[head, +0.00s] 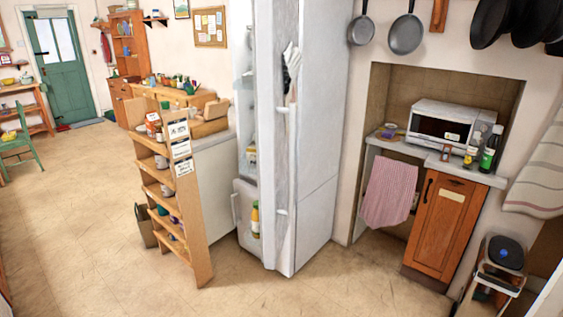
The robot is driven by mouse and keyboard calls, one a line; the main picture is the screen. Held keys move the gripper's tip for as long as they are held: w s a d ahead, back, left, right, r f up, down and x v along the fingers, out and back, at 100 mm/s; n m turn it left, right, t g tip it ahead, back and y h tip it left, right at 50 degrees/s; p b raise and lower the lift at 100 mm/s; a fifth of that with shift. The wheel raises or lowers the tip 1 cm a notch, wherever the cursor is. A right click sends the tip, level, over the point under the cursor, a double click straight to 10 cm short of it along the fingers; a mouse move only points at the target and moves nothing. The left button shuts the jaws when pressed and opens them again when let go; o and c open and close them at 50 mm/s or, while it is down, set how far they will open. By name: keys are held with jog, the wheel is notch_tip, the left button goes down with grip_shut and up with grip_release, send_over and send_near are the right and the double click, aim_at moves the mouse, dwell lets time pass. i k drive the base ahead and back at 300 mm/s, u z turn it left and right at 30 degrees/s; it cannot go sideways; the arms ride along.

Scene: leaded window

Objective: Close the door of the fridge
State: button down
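The tall white fridge (321,130) stands in the middle of the head view, with its top cut off by the frame. Its door (272,160) appears to stand open, seen at a steep angle, with light handles on it. To the left of this, pale shelving and a lower door bin (243,205) show, with a yellow-capped bottle (255,218) in the bin. How wide the door stands open is hard to tell. Something whitish, like a cloth or glove, hangs by the upper handle. My gripper is not in view.
A wooden shelf rack (197,225) stands close to the left of the fridge, beside a white counter (212,170). An orange cabinet (440,225) and a microwave (450,128) are at right. The tiled floor (110,260) is clear in front and at left.

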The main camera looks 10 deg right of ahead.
aim_at(276, 23)
jog(key=u, duration=0.95)
jog(key=i, duration=0.45)
jog(key=z, duration=0.1)
jog(key=k, duration=0.55)
jog(key=z, duration=0.15)
jog(key=i, duration=0.6)
jog(key=u, duration=0.05)
